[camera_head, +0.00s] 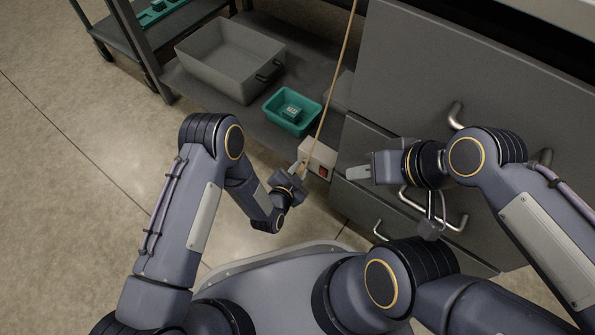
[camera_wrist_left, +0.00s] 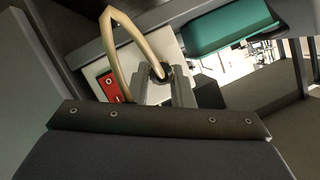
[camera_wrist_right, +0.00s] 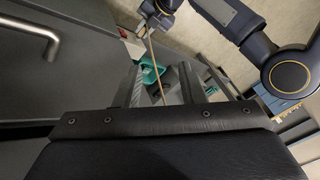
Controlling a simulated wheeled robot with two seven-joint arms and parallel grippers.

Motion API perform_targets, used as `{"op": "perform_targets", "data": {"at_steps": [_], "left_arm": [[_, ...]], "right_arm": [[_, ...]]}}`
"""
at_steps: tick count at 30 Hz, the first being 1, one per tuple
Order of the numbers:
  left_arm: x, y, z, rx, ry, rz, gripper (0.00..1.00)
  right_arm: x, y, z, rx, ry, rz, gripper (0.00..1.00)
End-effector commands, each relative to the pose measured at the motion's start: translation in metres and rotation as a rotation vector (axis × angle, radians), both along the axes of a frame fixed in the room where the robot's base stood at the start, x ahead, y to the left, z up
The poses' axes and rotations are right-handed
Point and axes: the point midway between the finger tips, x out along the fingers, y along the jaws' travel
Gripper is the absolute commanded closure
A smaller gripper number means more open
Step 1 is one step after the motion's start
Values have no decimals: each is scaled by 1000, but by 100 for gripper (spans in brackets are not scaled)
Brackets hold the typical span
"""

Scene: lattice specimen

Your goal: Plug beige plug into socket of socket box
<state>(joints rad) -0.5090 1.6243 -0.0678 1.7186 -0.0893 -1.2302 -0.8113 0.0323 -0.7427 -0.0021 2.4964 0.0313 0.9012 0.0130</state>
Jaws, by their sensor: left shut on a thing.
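The socket box (camera_head: 318,155) is a pale box with a red switch, at the front edge of the low shelf in the head view. In the left wrist view the box (camera_wrist_left: 98,70) and its red switch lie just beyond my fingers. My left gripper (camera_head: 298,172) is at the box's left side, shut on the beige plug (camera_wrist_left: 158,72). The plug is mostly hidden between the fingers, and its beige cord (camera_wrist_left: 122,45) loops up from it. I cannot tell whether the plug is in the socket. My right gripper (camera_head: 352,173) is open and empty, right of the box.
A teal bin (camera_head: 286,122) with a small item stands behind the box on the shelf. A grey handled tub (camera_head: 215,65) stands further left. Grey drawers with metal handles (camera_head: 455,116) are close to my right arm. Floor at the left is free.

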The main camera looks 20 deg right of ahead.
Motion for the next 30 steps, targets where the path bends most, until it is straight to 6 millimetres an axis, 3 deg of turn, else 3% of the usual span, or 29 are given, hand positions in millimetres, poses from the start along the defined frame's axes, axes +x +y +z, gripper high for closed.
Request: {"op": "perform_targets", "data": {"at_steps": [25,26,30], "left_arm": [[5,-6,0,-1,-2,0,100],[5,-6,0,-1,-2,0,77],[5,-6,0,-1,-1,-1,59]], "right_arm": [[0,0,0,0,0,0,64],[0,0,0,0,0,0,64],[0,0,0,0,0,0,64]]}}
